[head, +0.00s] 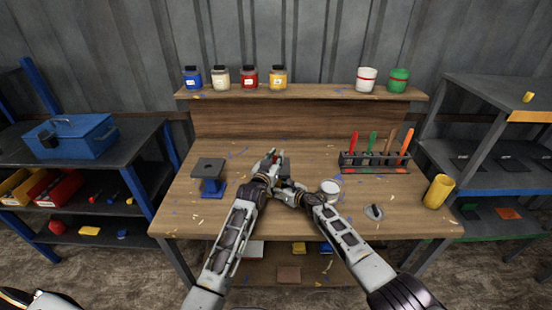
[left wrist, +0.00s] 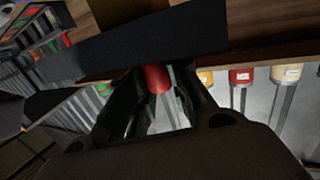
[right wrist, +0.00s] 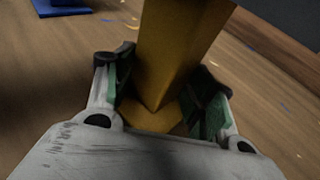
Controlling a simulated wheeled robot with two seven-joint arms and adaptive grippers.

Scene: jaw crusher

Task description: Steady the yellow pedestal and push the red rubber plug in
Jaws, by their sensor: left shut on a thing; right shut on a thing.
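My left gripper (head: 272,160) is shut on the red rubber plug, at the middle of the bench. The red plug (left wrist: 157,79) shows between its fingers in the left wrist view, against the edge of a dark plate (left wrist: 140,45). I cannot tell whether the plug is in a hole. My right gripper (right wrist: 166,70) is shut on the yellow pedestal (right wrist: 178,45), with a finger on each side of its square post, low near the foot. In the head view the grippers hide most of the pedestal and the plug.
A blue pedestal (head: 212,185) with a dark top stands left of my grippers. A white-grey can (head: 330,188), a tool rack (head: 375,162) and a yellow cylinder (head: 438,191) are to the right. Jars line the back shelf (head: 305,92). The bench's front left is clear.

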